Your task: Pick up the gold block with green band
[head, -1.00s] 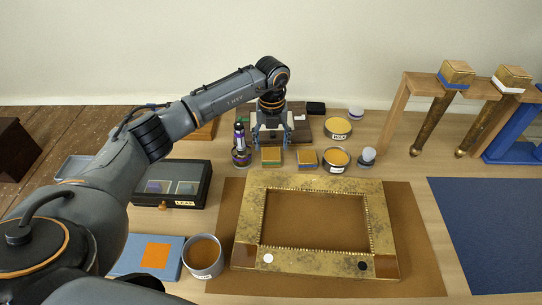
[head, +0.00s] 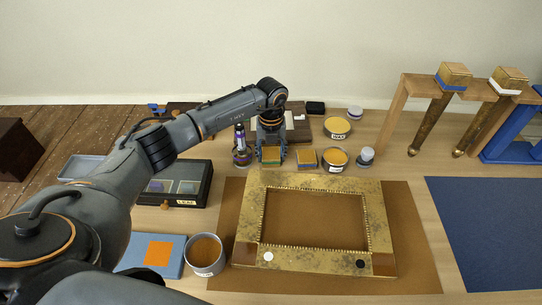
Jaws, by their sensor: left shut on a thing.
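The gold block with green band (head: 271,153) is behind the gilt frame, at the middle of the table in the head view. My left gripper (head: 271,158) has come down over it from behind, with one finger at each side, and is shut on it. The block's front face shows between the fingers. I cannot tell whether the block touches the table. My right gripper is not in view.
A gold block with a blue band (head: 306,157) stands close to the right. A labelled tin (head: 335,160) is beyond it, and a purple bottle (head: 240,140) is just left of the gripper. The gilt frame (head: 250,215) lies in front on a brown mat (head: 415,240).

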